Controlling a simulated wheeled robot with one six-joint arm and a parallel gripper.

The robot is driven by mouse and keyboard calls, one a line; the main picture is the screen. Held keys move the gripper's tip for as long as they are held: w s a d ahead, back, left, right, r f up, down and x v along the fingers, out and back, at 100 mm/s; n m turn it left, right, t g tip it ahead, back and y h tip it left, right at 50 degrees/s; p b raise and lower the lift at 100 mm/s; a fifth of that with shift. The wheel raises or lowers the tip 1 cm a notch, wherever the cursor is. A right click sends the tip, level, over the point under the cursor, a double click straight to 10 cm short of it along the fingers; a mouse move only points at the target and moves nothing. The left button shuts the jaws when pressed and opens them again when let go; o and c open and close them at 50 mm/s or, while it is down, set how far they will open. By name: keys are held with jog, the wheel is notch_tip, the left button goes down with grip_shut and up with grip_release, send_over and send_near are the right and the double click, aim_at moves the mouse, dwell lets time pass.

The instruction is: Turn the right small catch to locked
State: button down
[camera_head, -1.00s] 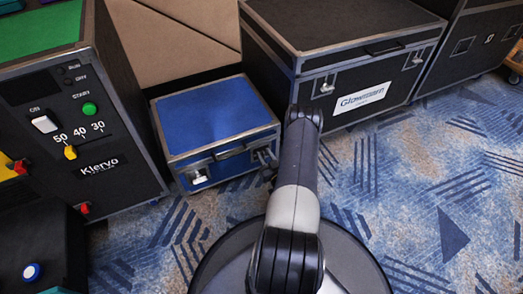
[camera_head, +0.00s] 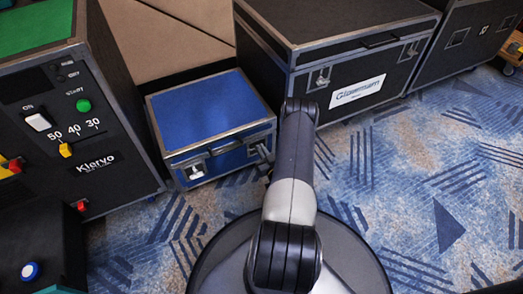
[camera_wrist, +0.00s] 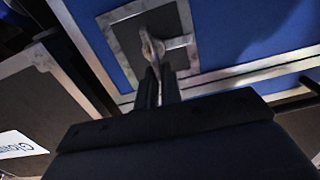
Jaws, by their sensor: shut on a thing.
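The small blue case (camera_head: 210,110) stands on the carpet with two catches on its front. The left small catch (camera_head: 194,171) is bright metal. The right small catch (camera_head: 256,152) is at the case's right front, partly hidden by my arm. In the wrist view the right catch's metal plate (camera_wrist: 122,35) lies on the blue panel, with a pale turning piece (camera_wrist: 150,45) standing out from it. My gripper (camera_wrist: 158,88) is shut on that turning piece, its dark fingers close together. The exact angle of the catch is hard to tell.
A large black case (camera_head: 330,60) with a white label stands close to the right of the blue case. A black control cabinet (camera_head: 100,130) with a green top stands to the left. Patterned carpet (camera_head: 400,190) is open at the right.

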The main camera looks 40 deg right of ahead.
jog(key=shift+s+d+f+m, duration=0.1)
jog(key=shift+d+f+m, duration=0.3)
jog(key=shift+m, duration=2.55)
jog(key=shift+s+d+f+m, duration=0.1)
jog(key=shift+d+f+m, duration=0.3)
jog(key=shift+m, duration=2.6)
jog(key=shift+s+d+f+m, duration=0.1)
jog(key=shift+d+f+m, duration=0.3)
jog(key=shift+m, duration=2.55)
jog(key=c, duration=1.6)
grip_release()
jog(key=shift+s+a, duration=0.1)
